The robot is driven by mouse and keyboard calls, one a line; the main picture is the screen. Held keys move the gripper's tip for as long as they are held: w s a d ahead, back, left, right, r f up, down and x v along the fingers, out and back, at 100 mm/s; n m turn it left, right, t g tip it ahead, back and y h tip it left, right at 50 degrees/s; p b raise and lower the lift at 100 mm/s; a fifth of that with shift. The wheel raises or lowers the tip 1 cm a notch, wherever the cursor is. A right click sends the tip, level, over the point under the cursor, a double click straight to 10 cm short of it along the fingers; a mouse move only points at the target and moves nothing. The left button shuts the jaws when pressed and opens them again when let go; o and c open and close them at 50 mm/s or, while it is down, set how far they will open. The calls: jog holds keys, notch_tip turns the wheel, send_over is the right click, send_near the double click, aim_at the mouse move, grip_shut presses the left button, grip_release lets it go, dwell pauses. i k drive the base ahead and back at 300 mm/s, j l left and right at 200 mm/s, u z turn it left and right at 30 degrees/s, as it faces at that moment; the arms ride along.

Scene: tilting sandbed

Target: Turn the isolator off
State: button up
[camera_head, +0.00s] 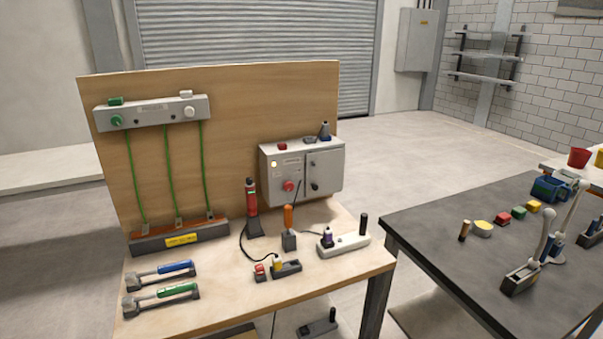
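A grey control box (266,180) is fixed low on the right part of the upright wooden board. On its left face is a red knob (289,186), which may be the isolator; no label is readable and its exact position is too small to tell. A small pale light (274,163) above the knob looks lit. The box's right half is a panel (325,163) with a dark knob or latch (314,186). A dark cable hangs in front of the box. My gripper is not in view.
The wooden bench (345,269) below holds a red upright tool (251,200), an orange-handled tool (288,218), a pale block with a black post (352,242), and blue and green levers. A dark table (440,235) stands right; floor lies between.

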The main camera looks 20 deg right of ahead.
aim_at(288, 186)
jog(key=i+l+u, duration=0.1)
jog(key=i+u, duration=0.3)
jog(key=i+l+u, duration=0.6)
jog(key=i+u, duration=0.15)
jog(key=i, duration=0.1)
